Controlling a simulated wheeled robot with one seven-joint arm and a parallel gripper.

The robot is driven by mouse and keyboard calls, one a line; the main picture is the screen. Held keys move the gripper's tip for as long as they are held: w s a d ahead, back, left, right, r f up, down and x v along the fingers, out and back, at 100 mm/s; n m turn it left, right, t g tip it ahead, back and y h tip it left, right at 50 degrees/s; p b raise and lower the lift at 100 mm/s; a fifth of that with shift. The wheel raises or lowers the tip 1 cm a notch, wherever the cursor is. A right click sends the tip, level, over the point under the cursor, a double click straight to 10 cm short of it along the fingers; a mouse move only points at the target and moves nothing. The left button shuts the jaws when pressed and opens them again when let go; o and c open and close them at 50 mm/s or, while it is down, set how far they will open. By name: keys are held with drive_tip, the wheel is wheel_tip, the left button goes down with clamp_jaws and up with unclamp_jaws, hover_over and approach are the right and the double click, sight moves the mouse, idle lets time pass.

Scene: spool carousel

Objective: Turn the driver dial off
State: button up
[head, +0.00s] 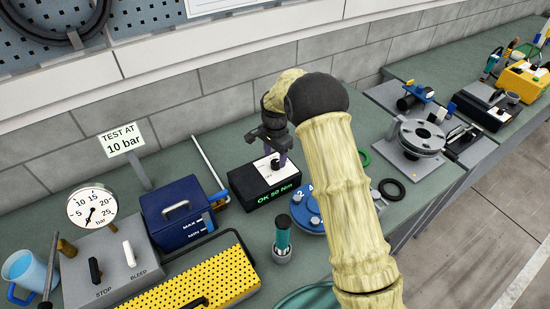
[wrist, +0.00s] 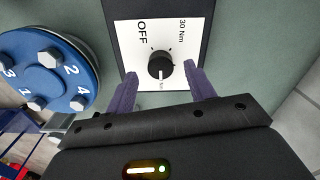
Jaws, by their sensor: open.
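The driver dial is a black knob (wrist: 160,66) on a white plate (wrist: 127,50) in the wrist view. The plate reads OFF and 30 Nm, with a third label ending in Nm partly covered. The knob's white mark points down the picture, toward that third label. In the head view the dial's black box (head: 262,196) shows green text, OK 50 Nm. My gripper (wrist: 160,70) is open, its two purple fingers on either side of the knob, with gaps visible. In the head view my gripper (head: 274,148) is above the box, partly hiding its top.
A blue round flange with numbered bolts (wrist: 42,75) is close to the left in the wrist view. In the head view a blue case (head: 175,212) stands left of the box and a teal-handled tool (head: 283,236) stands in front.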

sight(275, 163)
drive_tip(key=shift+f+p, duration=0.3)
drive_tip(key=shift+f, duration=1.2)
drive_tip(key=c, duration=1)
